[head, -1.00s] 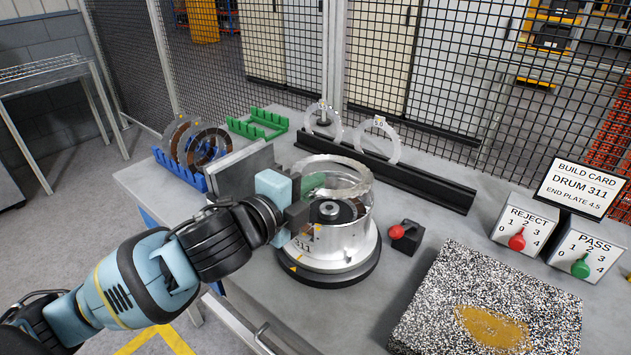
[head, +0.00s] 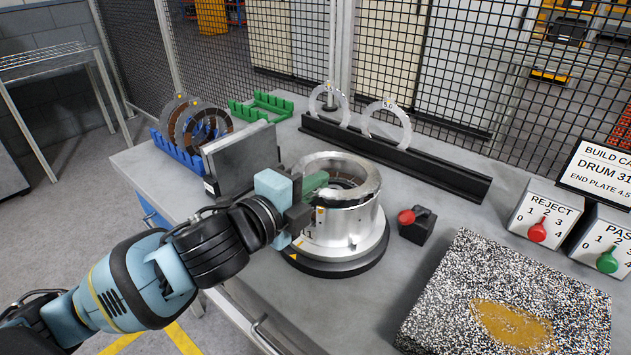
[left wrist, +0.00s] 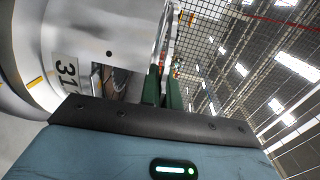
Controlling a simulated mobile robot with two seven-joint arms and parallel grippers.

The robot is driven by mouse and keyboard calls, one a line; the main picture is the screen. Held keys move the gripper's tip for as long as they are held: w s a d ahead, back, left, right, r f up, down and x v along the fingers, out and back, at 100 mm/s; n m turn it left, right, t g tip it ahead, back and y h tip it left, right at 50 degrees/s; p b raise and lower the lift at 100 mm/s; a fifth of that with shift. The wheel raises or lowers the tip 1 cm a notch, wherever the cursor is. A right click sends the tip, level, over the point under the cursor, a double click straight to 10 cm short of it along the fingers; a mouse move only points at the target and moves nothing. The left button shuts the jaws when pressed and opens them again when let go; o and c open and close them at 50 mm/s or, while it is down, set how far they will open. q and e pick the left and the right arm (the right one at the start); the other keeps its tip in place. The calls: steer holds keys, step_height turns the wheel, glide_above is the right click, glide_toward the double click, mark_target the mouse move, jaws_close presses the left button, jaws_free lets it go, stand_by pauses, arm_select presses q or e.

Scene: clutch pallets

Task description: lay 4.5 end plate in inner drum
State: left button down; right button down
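The drum (head: 345,228) is a silver cylinder marked 311, standing open end up on a dark round base. A pale ring-shaped end plate (head: 362,171) lies nearly flat at the drum's mouth. Whether it is fully seated inside I cannot tell, and its number is not readable. My left gripper (head: 314,184) is at the drum's left rim, its green fingers closed on the plate's near-left edge. In the left wrist view the plate (left wrist: 169,45) shows edge-on beside the drum wall (left wrist: 95,35), at the green fingers (left wrist: 163,90). My right gripper is not in view.
Two clear rings, one marked 5.0 (head: 387,124), stand in a black rail (head: 430,165) behind. A blue rack (head: 180,152) holds brown-faced plates beside a grey block (head: 240,155). A red-knobbed black block (head: 416,226), speckled slab (head: 510,300) and REJECT box (head: 545,210) stand right.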

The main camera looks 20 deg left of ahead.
mark_target(314, 210)
arm_select(q)
steer(key=shift+f+b, duration=0.45)
steer(key=shift+f, duration=1.4)
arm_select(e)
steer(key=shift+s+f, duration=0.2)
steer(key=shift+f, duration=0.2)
arm_select(q)
steer(key=shift+r, duration=0.1)
